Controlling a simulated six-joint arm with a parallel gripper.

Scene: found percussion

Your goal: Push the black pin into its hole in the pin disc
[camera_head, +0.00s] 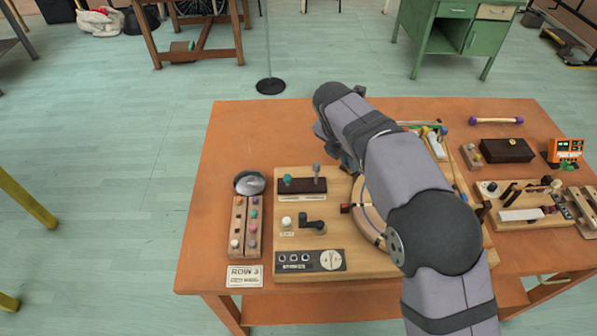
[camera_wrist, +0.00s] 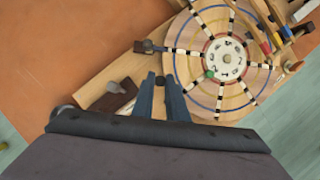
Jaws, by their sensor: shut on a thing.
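The pin disc (camera_wrist: 205,88) is a round pale wooden board with coloured rings, black-and-white striped spokes and a white numbered hub (camera_wrist: 224,58). In the head view my arm hides most of it; its left rim (camera_head: 359,205) shows. My gripper (camera_wrist: 161,80) is shut on a small dark thing (camera_wrist: 160,80) between its fingertips, which looks like the black pin. The pin's hole cannot be made out. In the head view my arm largely hides the gripper.
A brown block with knobs (camera_head: 302,186) lies left of the disc; it also shows beside my gripper in the wrist view (camera_wrist: 106,101). The orange table's back left (camera_head: 255,130) is clear.

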